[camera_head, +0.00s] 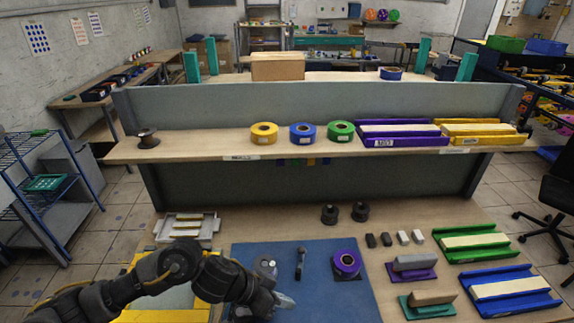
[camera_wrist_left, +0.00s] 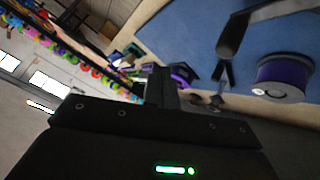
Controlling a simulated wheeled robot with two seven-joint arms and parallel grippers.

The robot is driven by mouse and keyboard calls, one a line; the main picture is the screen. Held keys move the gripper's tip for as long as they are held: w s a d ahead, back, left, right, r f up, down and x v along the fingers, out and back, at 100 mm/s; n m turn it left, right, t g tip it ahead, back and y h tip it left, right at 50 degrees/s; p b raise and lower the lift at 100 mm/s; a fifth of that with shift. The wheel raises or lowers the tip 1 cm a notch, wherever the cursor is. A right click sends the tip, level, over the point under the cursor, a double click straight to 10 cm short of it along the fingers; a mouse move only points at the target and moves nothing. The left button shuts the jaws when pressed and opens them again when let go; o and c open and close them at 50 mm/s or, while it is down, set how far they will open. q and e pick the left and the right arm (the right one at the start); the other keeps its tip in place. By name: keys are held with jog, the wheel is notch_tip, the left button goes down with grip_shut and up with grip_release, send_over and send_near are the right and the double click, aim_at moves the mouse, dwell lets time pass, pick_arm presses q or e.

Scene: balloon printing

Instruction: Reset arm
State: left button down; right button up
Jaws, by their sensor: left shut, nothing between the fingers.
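My left arm comes in from the lower left in the head view. Its gripper (camera_head: 284,300) is over the front left part of the blue mat (camera_head: 310,298), shut and empty. In the left wrist view the shut fingers (camera_wrist_left: 162,85) show dark at the middle. My right gripper is not in view.
A grey-white tray (camera_head: 187,228) and a yellow tray (camera_head: 150,316) lie at the left. Stamp-like blocks (camera_head: 415,262), a green tray (camera_head: 470,242) and a blue tray (camera_head: 508,290) fill the right. A shelf (camera_head: 210,148) with tape rolls runs behind.

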pick_arm(q)
jog(key=s+a+f+n+t+y, duration=0.1)
jog(key=s+a+f+n+y, duration=0.3)
jog(key=s+a, duration=0.65)
jog(key=s+a+f+n+t+y, duration=0.1)
jog(key=s+a+f+n+y, duration=0.3)
jog(key=s+a, duration=0.65)
notch_tip(320, 180, down, 31)
jog(key=w+a+g+y+b, duration=0.1)
jog(key=a+b, duration=0.2)
jog(key=b, duration=0.5)
jog(key=s+a+f+b, duration=0.1)
jog(key=s+f+b, duration=0.2)
jog(key=s+f, duration=0.5)
jog(key=s+a+f+g+b, duration=0.1)
jog(key=s+f+b, duration=0.2)
jog(key=s+f, duration=0.5)
notch_tip(320, 180, down, 8)
jog(key=shift+s+a, duration=0.3)
jog(key=shift+s, duration=0.1)
